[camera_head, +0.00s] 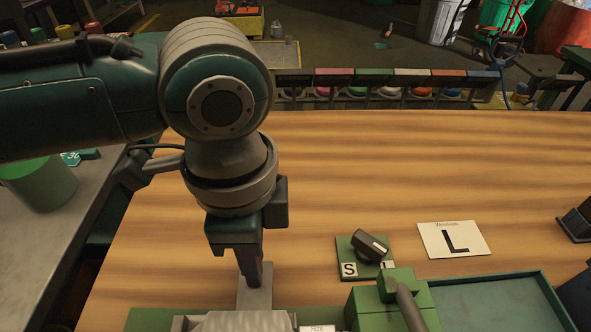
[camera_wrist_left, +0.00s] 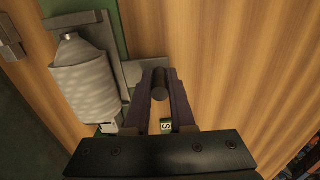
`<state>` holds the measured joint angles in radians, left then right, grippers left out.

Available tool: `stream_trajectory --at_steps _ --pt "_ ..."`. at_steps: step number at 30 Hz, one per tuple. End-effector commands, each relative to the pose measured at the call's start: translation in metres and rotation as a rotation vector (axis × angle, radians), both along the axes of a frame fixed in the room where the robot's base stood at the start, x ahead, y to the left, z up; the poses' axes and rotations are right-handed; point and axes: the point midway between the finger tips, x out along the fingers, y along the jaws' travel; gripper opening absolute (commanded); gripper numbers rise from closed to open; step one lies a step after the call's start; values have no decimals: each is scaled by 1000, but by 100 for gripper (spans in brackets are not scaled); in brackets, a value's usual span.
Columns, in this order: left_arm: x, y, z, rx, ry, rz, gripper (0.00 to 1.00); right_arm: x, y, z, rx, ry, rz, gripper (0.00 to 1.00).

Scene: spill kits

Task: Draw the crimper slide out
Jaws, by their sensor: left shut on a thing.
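The crimper slide shows as a grey plate (camera_head: 262,297) under my left gripper in the head view. In the left wrist view its grey end (camera_wrist_left: 134,73) leads to a dark round knob (camera_wrist_left: 160,84). My left gripper (camera_head: 252,280) points down over the slide, and its fingers (camera_wrist_left: 162,98) are shut on the knob. A pale ribbed cylinder (camera_wrist_left: 86,80) lies beside the slide on a green base (camera_head: 150,319). The picture's bottom edge cuts off most of the crimper in the head view. My right gripper is out of view.
A green plate (camera_head: 346,243) with a dark rotary knob (camera_head: 370,245) stands right of the gripper. A white card marked L (camera_head: 455,239) lies beyond it. A green block with a lever (camera_head: 365,308) and a green tray (camera_head: 490,283) are at front right. The wooden tabletop (camera_head: 420,165) behind is clear.

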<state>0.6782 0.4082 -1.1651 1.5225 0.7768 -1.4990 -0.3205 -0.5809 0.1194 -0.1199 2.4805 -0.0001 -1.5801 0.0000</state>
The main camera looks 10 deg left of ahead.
Motion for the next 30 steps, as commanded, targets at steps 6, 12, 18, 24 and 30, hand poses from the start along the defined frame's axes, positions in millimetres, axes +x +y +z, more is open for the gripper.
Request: stream_trajectory --at_steps 6,12,18,24,30 --pt "-3 10 1 3 1 1 0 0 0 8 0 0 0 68" --pt "-5 17 1 3 1 1 0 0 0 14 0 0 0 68" --pt "-7 25 1 4 1 2 0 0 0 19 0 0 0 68" --pt "-10 33 1 4 1 1 0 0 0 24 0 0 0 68" --pt "-12 41 1 3 1 1 0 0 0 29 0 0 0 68"
